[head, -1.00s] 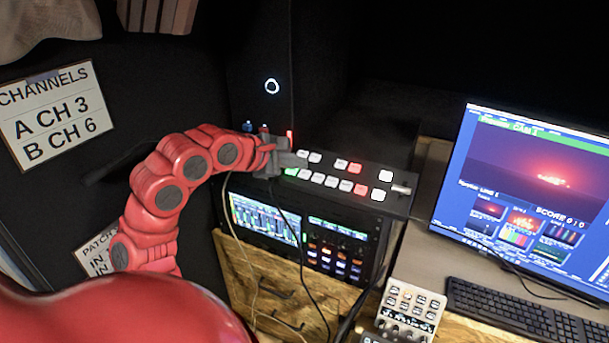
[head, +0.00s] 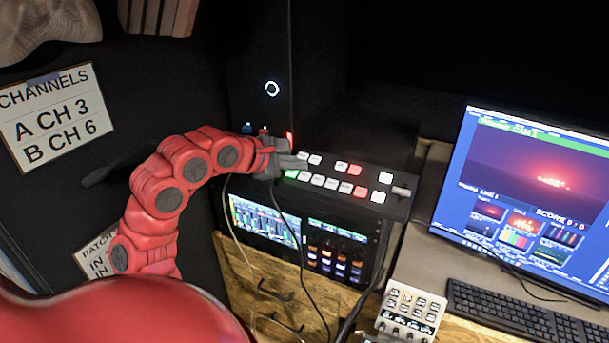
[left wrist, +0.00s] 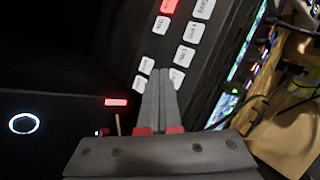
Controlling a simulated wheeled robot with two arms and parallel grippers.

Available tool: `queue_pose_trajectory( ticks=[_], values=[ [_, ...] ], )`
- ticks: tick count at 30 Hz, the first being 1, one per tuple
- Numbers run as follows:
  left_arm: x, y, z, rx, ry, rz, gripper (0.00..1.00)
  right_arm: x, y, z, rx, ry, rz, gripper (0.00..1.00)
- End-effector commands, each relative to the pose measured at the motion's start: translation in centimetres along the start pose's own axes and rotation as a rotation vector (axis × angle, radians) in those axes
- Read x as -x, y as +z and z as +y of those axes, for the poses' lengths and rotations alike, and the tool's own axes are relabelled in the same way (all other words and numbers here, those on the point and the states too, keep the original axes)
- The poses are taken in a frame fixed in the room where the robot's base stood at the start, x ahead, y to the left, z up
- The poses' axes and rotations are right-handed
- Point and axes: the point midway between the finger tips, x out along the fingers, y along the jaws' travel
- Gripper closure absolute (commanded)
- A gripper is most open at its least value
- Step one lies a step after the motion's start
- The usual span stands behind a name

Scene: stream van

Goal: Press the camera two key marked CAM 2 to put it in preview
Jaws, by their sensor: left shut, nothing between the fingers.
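The dark switcher panel (head: 330,172) slopes at the centre of the head view, with two rows of small keys. Most keys are white; a green-lit key (head: 291,174) is at the left end of the near row, and a red-lit key (head: 361,191) is further right. I cannot read which key is CAM 2. My left gripper (head: 300,162) is shut and empty over the panel's left end. In the left wrist view its fingertips (left wrist: 160,75) lie between white keys, partly covering one (left wrist: 176,78); I cannot tell if they touch. My right gripper is out of view.
A monitor (head: 525,190) and keyboard (head: 525,315) stand at the right. A rack unit with a screen (head: 265,217) is below the panel, with hanging cables in front. A small keypad device (head: 410,310) is at the bottom. A dark cabinet with a white ring light (head: 272,88) is behind.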

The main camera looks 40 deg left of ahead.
Motion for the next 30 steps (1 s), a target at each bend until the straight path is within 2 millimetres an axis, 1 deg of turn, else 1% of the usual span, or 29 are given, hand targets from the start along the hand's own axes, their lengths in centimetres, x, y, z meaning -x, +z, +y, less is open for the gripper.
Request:
queue_pose_trajectory(
  ticks=[22,30],
  values=[
    [0.0,0.0,0.0,0.0,0.0,0.0,1.0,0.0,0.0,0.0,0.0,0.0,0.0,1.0],
    [-0.5,-0.4,-0.5,0.0,0.0,-0.001,1.0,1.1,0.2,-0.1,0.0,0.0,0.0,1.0]
  ],
)
